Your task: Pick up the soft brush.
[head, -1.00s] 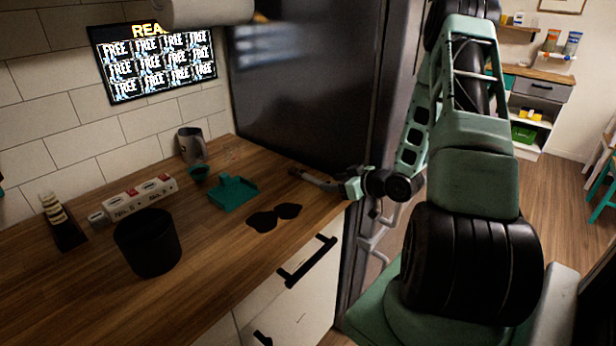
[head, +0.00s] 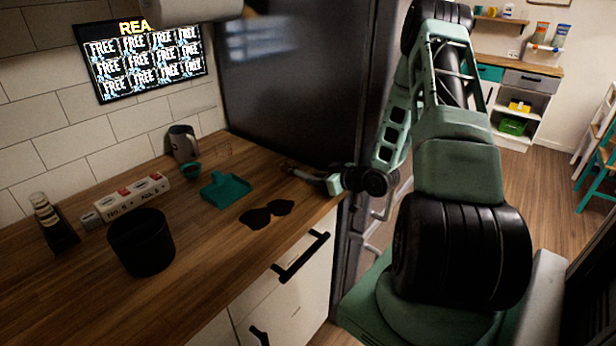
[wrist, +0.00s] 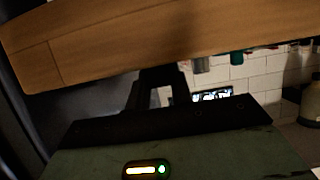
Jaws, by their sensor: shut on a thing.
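In the head view my gripper (head: 318,178) is at the back right end of the wooden counter, low over its edge beside the dark fridge. Its jaws are shut on a small, dark, slender thing, which I take to be the soft brush (head: 294,170). The brush points left, toward the fridge side of the counter. It is small and dim, so its bristles cannot be made out, nor whether it touches the counter. In the wrist view the dark fingers (wrist: 158,90) show, but the brush cannot be made out there.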

